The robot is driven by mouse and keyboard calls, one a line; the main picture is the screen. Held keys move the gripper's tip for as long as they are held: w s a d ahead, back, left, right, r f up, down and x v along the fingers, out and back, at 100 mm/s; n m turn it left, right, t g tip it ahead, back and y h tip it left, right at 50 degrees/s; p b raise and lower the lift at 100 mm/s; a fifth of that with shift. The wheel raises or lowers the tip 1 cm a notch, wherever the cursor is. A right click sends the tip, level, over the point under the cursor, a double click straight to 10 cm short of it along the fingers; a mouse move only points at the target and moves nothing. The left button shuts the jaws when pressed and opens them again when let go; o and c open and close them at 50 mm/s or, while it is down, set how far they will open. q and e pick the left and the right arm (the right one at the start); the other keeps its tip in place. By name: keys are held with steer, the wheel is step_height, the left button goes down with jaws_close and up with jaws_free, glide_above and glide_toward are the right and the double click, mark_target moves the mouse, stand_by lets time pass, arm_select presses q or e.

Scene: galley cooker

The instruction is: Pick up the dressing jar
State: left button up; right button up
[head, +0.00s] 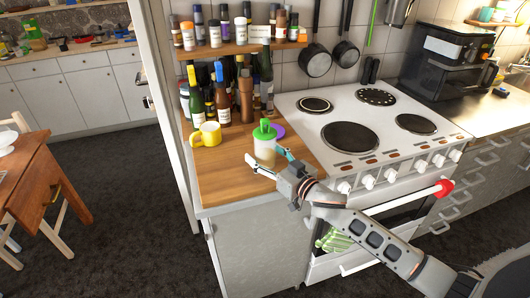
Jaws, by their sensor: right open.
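The dressing jar (264,149) stands upright on the wooden counter top (222,172) left of the cooker. It has a pale, see-through body and a green lid. My right gripper (265,156) reaches in from the lower right, low over the counter. It is open, with one fingertip in front of the jar's lower left side and the other near its right side. I cannot tell whether either finger touches the jar. My left gripper is not in view.
Several bottles (222,98) stand at the back under a spice shelf (240,48). The white cooker (355,130) is to the right. The counter's front left is clear.

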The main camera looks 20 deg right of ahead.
steer(key=c, duration=1.3)
steer(key=shift+c, duration=0.2)
